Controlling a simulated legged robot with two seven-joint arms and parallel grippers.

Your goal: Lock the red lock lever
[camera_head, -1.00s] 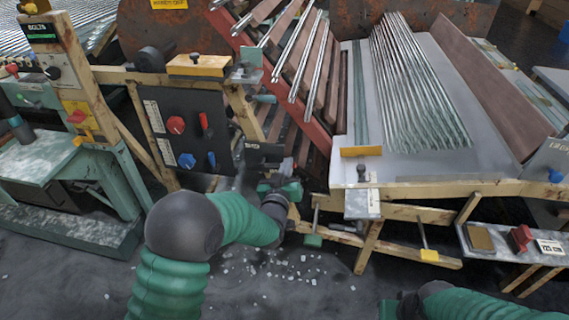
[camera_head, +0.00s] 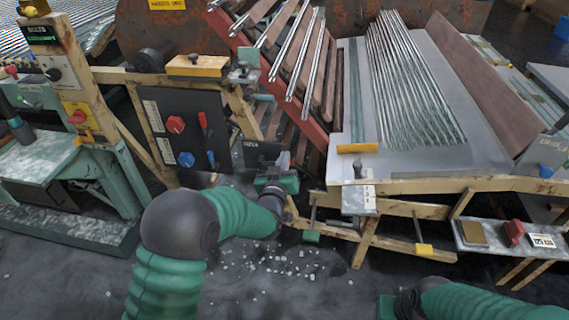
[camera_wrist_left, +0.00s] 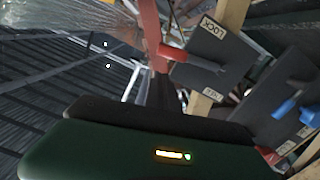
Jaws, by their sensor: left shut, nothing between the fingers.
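In the left wrist view, the red lock lever (camera_wrist_left: 172,52) stands out from a dark plate with a slot and a label reading LOCK (camera_wrist_left: 213,27). A second label sits at the plate's lower end. The dark plate (camera_head: 262,153) also shows in the head view, but I cannot make out the lever there. My left gripper (camera_head: 283,161) is shut and empty, pointing up beside this plate. In the wrist view its dark fingers (camera_wrist_left: 162,88) lie just below the red lever; contact cannot be told. My right gripper's green body (camera_head: 387,307) is at the bottom edge, its fingers hidden.
A black panel (camera_head: 183,127) with red and blue knobs and levers stands left of the left gripper. A sloping red rack (camera_head: 270,82) of glass tubes rises behind it. A table (camera_head: 460,183) with tubes stands to the right. Floor below holds scattered white bits.

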